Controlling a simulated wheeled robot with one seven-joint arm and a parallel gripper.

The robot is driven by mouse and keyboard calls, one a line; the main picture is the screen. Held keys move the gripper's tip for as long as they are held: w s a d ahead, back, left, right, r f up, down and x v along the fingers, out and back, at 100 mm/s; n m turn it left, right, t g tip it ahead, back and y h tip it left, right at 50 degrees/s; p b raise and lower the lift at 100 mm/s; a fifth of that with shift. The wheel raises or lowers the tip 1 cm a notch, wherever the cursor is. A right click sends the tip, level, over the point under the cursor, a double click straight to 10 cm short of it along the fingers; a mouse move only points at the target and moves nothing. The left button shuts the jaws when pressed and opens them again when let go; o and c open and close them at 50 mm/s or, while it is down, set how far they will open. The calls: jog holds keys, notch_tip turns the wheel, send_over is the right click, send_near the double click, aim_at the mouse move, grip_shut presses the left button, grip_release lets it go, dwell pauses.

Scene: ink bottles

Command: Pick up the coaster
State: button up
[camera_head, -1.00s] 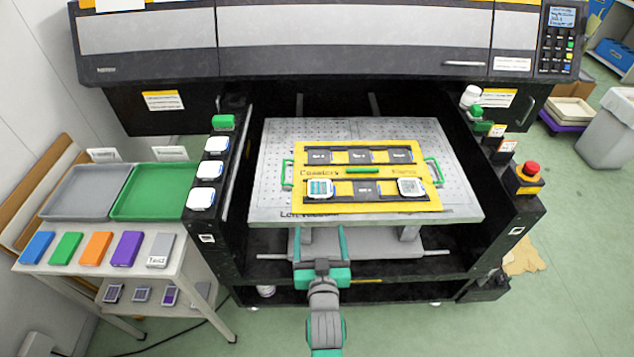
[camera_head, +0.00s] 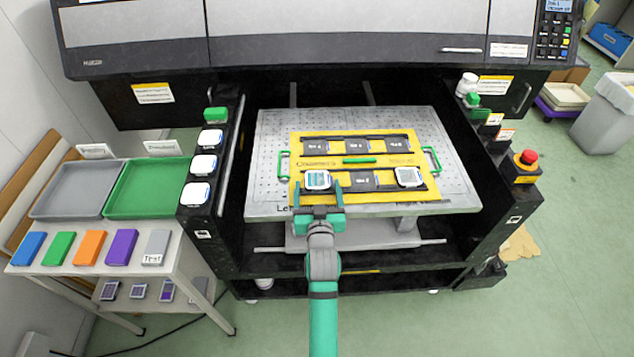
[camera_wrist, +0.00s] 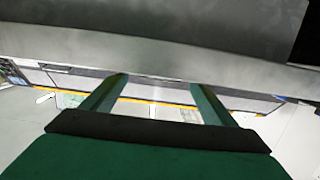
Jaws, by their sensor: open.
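A square coaster (camera_head: 318,180) with a blue and white printed face lies in the front left slot of the yellow jig (camera_head: 438,190). A second coaster (camera_head: 409,177), paler, lies in the front right slot. My gripper (camera_head: 317,187) is open, its two green fingers reaching to either side of the left coaster in the head view. I cannot tell their height above it or whether they touch it. In the wrist view the open fingers (camera_wrist: 158,92) show with no coaster visible between them.
The jig lies on a perforated metal plate (camera_head: 268,150) in the black printer (camera_head: 140,40). Dark side walls flank the plate. At left stand a grey tray (camera_head: 75,190), a green tray (camera_head: 150,190) and several coloured blocks. White coasters (camera_head: 203,165) rest on the left wall.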

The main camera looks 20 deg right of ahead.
aim_at(315, 180)
jog(key=shift+f+x, duration=0.15)
jog(key=shift+x, duration=0.85)
jog(key=shift+f+x, duration=0.15)
jog(key=shift+x, duration=0.8)
jog(key=shift+f, duration=0.1)
jog(key=c, duration=1.2)
jog(key=shift+a, duration=0.15)
jog(key=shift+c, duration=0.2)
jog(key=shift+a, duration=0.1)
jog(key=shift+r, duration=0.45)
notch_tip(315, 180, up, 2)
jog(key=shift+r, duration=0.2)
jog(key=s+r, duration=0.4)
jog(key=r, duration=0.1)
jog(key=shift+s+r, duration=0.1)
jog(key=shift+r, duration=0.05)
jog(key=s+r, duration=0.5)
jog(key=s, duration=0.5)
jog(key=shift+a, duration=0.5)
